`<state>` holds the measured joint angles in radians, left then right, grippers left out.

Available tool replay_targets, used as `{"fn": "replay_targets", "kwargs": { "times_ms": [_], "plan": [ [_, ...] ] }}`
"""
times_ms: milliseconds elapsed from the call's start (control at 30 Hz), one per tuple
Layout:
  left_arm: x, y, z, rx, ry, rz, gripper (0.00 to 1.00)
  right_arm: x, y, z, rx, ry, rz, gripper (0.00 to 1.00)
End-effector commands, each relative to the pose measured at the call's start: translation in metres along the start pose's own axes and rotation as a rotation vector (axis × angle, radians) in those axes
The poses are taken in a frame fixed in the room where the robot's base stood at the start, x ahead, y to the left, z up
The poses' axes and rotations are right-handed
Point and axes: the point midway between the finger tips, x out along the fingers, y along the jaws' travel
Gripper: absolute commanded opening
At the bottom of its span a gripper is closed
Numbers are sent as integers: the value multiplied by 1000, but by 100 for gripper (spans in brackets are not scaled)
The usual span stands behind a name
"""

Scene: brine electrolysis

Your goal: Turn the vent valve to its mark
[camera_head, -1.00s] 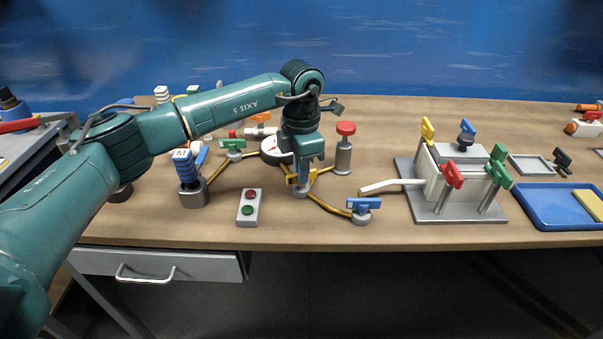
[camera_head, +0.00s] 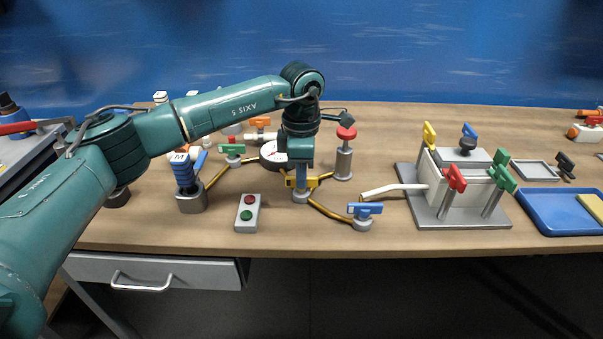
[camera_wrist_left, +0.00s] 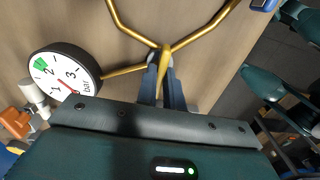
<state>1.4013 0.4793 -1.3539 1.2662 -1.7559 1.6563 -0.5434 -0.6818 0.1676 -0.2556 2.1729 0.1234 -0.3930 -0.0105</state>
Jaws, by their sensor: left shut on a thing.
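A valve with a yellow handle (camera_head: 302,182) stands on a grey base where several gold pipes meet. I cannot tell from a label that it is the vent valve, and its mark is not visible. My left gripper (camera_head: 301,180) points down over it and is shut on the yellow handle. In the left wrist view the gripper's fingers (camera_wrist_left: 166,72) stand on both sides of the handle (camera_wrist_left: 166,62), which is seen nearly edge-on. My right gripper is not in view.
A blue-handled valve (camera_head: 364,210) is at the front right and a green-handled one (camera_head: 232,150) at the back left. A round gauge (camera_wrist_left: 64,76), a red knob post (camera_head: 345,150) and a button box (camera_head: 247,213) stand close. The front table edge is clear.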

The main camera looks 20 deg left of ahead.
Motion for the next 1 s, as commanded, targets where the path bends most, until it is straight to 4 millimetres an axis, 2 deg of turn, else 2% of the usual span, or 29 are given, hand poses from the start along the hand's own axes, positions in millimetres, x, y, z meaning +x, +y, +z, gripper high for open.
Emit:
{"fn": "replay_targets", "kwargs": {
  "times_ms": [200,233,500,767,867,1000],
  "plan": [
    [-1,1,0,2,-2,3,0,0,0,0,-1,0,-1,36],
    [-1,1,0,2,-2,3,10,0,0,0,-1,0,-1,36],
    [-1,0,0,1,-1,1,31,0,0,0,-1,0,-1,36],
    [-2,0,0,0,-1,1,31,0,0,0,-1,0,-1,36],
    [-11,1,0,0,-2,3,31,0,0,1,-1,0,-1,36],
    [-36,1,1,0,-2,5,31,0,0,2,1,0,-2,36]
  ]
}}
